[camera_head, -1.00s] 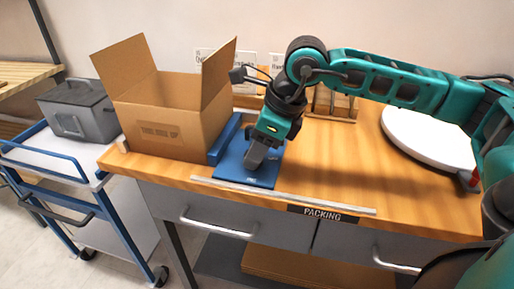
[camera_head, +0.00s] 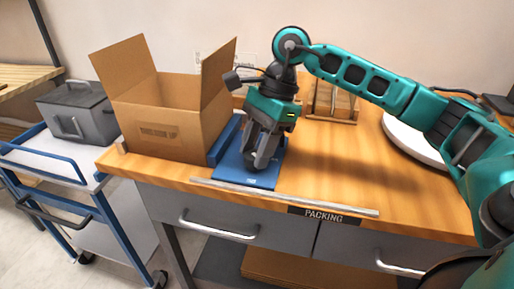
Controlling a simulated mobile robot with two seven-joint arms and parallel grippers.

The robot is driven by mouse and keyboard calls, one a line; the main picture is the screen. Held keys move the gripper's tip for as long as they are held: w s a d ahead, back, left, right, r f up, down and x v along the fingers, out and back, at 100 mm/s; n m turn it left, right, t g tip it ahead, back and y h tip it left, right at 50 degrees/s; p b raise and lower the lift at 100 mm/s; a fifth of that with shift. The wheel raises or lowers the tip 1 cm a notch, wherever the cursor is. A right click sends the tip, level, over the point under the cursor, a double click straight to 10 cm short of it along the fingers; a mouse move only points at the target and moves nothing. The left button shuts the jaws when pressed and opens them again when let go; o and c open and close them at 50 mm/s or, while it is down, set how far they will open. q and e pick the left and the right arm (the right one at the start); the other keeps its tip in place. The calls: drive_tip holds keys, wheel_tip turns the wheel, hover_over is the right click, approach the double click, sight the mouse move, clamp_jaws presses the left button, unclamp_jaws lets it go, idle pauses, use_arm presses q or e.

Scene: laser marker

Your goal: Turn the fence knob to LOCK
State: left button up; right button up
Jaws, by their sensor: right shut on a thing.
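A blue plate with an upright blue side (camera_head: 230,178) lies on the packing table beside the cardboard box; it looks like the fence fixture. My right gripper (camera_head: 257,165) points down over the middle of this plate, its fingers close together and low against it. The fence knob cannot be made out; the fingers cover the spot where they grip, and the knob's setting cannot be read. My left gripper is not in view.
An open cardboard box (camera_head: 165,115) stands just left of the blue plate. A wooden rack (camera_head: 333,104) and a round white disc (camera_head: 405,135) are farther right. A blue cart (camera_head: 95,187) with a grey toolbox (camera_head: 78,110) stands at the left. The table's front right is clear.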

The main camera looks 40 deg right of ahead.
drive_tip(key=n+g, duration=0.1)
drive_tip(key=n, duration=0.2)
drive_tip(key=shift+w+a, duration=0.1)
drive_tip(key=n+g+b, duration=0.1)
drive_tip(key=n, duration=0.2)
drive_tip(key=shift+w+n+g+h, duration=0.1)
drive_tip(key=shift+n+g+h, duration=0.2)
drive_tip(key=shift+h, duration=0.1)
drive_tip(key=shift+n+g, duration=0.3)
drive_tip(key=shift+n, duration=0.6)
drive_tip(key=n, duration=0.1)
drive_tip(key=n+h+p, duration=0.1)
drive_tip(key=n, duration=0.1)
drive_tip(key=shift+a+r+g+h, duration=0.1)
drive_tip(key=shift+r+g+h, duration=0.05)
drive_tip(key=shift+g+h, duration=0.15)
drive_tip(key=shift+w+n+g+h+p, duration=0.1)
drive_tip(key=shift+n+g+h+p, duration=0.2)
drive_tip(key=shift+n+p, duration=0.65)
drive_tip(key=shift+n, duration=0.45)
drive_tip(key=o, duration=1.1)
drive_tip(key=shift+c, duration=0.2)
